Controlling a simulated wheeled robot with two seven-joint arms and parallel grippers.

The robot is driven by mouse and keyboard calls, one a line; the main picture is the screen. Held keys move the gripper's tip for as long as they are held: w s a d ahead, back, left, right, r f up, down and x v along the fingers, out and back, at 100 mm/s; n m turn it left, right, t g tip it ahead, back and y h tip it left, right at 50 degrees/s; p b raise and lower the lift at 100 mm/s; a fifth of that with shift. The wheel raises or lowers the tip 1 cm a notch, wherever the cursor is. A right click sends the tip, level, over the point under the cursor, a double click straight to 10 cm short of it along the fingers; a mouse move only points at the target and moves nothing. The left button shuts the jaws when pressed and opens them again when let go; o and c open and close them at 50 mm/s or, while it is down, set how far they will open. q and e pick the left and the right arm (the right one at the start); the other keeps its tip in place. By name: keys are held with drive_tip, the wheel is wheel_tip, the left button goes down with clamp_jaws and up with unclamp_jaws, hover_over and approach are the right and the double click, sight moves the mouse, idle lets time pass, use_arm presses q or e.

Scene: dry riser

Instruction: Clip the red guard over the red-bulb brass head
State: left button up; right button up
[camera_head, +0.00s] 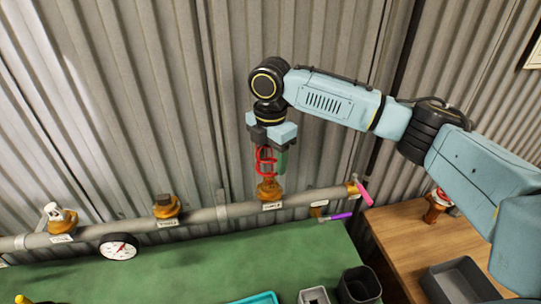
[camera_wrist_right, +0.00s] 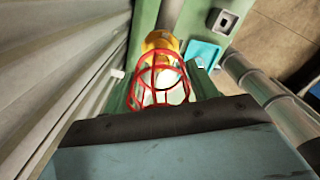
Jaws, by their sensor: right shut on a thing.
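The red guard (camera_head: 265,161) is a wire cage held upright in my right gripper (camera_head: 271,158), with a green finger beside it. Its lower end is at the brass head (camera_head: 269,190), which stands on the grey pipe. In the right wrist view the guard (camera_wrist_right: 157,82) sits between the green fingers, with the brass head (camera_wrist_right: 161,42) beyond its far end. Something pale shows inside the cage. The bulb's colour is not clear, and I cannot tell whether the guard is clipped on. My left gripper is out of view.
The grey pipe (camera_head: 232,212) also carries a brass plug (camera_head: 166,206), a white-topped fitting (camera_head: 60,218) and a pink-handled fitting (camera_head: 362,192). A gauge (camera_head: 119,246) hangs below it. The green bench (camera_head: 215,268) is mostly clear; a dark tray (camera_head: 462,282) is on the wooden table (camera_head: 400,232).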

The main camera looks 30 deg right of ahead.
sight(271, 183)
drive_tip(key=shift+f+b, duration=0.7)
drive_tip(key=shift+f, duration=3.2)
drive_tip(key=o, duration=1)
drive_tip(key=shift+o, duration=0.2)
drive_tip(key=shift+r, duration=0.1)
wheel_tip(271, 183, up, 13)
drive_tip(key=shift+r+b, duration=0.15)
drive_tip(key=shift+b, duration=0.65)
